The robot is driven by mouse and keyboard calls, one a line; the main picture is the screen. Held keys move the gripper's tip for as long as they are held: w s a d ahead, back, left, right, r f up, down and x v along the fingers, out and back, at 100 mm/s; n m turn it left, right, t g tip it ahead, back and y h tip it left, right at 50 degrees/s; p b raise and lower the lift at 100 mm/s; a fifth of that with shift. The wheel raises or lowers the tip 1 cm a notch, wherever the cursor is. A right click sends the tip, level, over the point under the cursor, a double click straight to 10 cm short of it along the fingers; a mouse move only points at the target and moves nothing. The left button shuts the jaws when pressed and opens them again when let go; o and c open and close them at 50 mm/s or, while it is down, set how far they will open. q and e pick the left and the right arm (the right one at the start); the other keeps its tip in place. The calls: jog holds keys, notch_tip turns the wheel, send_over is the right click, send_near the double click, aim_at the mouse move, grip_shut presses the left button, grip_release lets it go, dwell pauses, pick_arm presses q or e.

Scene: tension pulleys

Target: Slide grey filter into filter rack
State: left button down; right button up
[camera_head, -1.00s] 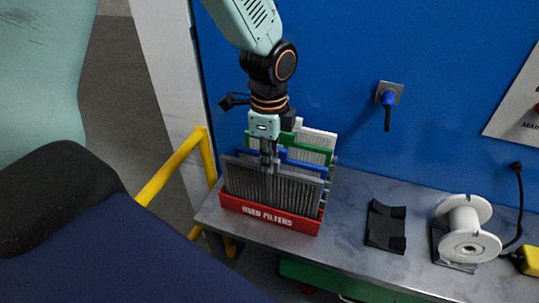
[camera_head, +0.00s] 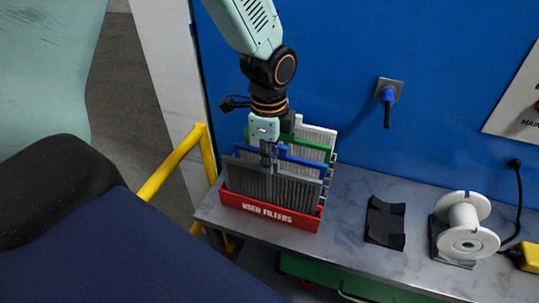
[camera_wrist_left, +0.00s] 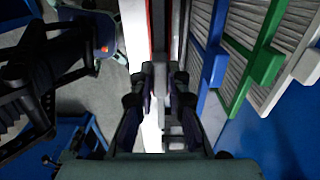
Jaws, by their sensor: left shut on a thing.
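The grey filter (camera_head: 245,180) is a pleated panel standing upright at the front of the red filter rack (camera_head: 270,214), which is labelled "USED FILTERS". Its lower edge is hidden behind the rack's front wall, so I cannot tell whether it rests on the bottom. My left gripper (camera_head: 268,157) is above the rack, pointing down, shut on the top middle of the grey filter. In the left wrist view its fingers (camera_wrist_left: 160,85) are close together. A blue filter (camera_head: 305,161), a green filter (camera_head: 318,155) and a white filter (camera_head: 318,136) stand behind. My right gripper is not in view.
The rack stands at the left end of a grey bench (camera_head: 340,225), against a blue wall (camera_head: 330,60). A yellow rail (camera_head: 170,175) is to its left. A black holder (camera_head: 385,222) and a white spool (camera_head: 465,228) are to the right, with bare bench between.

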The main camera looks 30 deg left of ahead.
pick_arm(q)
jog(key=shift+f, duration=0.8)
jog(key=c, duration=1.3)
grip_release()
jog(key=shift+o, duration=0.2)
notch_tip(320, 180, up, 11)
jog(key=shift+s+r, duration=0.1)
jog(key=shift+r, duration=0.4)
